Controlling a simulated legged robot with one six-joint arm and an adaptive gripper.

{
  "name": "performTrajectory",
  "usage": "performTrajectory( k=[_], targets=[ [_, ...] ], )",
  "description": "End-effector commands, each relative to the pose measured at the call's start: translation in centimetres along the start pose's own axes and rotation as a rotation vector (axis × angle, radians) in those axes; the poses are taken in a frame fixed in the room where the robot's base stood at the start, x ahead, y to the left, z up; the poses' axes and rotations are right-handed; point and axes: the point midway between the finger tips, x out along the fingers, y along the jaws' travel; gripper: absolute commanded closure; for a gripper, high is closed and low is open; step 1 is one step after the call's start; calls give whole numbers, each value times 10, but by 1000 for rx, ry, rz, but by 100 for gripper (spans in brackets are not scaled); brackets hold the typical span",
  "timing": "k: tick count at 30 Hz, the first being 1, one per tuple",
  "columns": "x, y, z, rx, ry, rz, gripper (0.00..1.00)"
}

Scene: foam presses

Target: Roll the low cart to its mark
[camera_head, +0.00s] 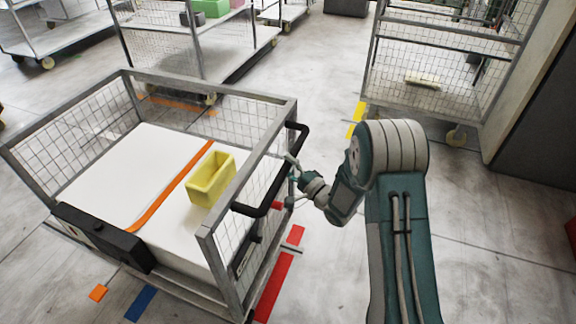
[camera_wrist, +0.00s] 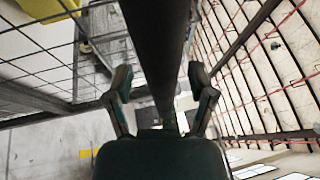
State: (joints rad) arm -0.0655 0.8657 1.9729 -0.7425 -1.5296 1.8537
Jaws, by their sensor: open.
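The low cart (camera_head: 113,78) has grey mesh sides and stands in the left half of the head view. It carries a white load (camera_head: 95,190) with an orange strap and a yellow bin (camera_head: 210,180). A black handle (camera_head: 301,135) sticks out from its right side. My gripper (camera_head: 292,178) is at this handle. In the wrist view the black handle bar (camera_wrist: 158,45) runs between the two spread fingers of my gripper (camera_wrist: 160,82), with no clear grip on it. A red floor stripe (camera_head: 280,285) lies along the cart's right side; I cannot tell which floor mark is the cart's.
Blue (camera_head: 140,303) and orange (camera_head: 98,292) tape patches lie in front of the cart. Yellow tape (camera_head: 356,118) lies near a tall mesh cart (camera_head: 425,95) at back right. Another mesh cart (camera_head: 160,45) stands close behind. Floor at the right front is clear.

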Motion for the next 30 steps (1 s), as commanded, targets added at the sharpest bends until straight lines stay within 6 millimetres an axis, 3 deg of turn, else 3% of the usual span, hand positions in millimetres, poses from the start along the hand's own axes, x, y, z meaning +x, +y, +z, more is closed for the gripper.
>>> performTrajectory(
  k=[4,5,9,10,22,26,30],
  targets=[
    [0,0,0,0,0,0,29],
    [0,0,0,0,0,0,34],
    [0,0,0,0,0,0,96],
    [0,0,0,0,0,0,100],
    [10,4,5,1,-3,4,100],
    [28,9,13,2,-5,6,100],
    [58,15,27,0,-7,6,100]
  ],
)
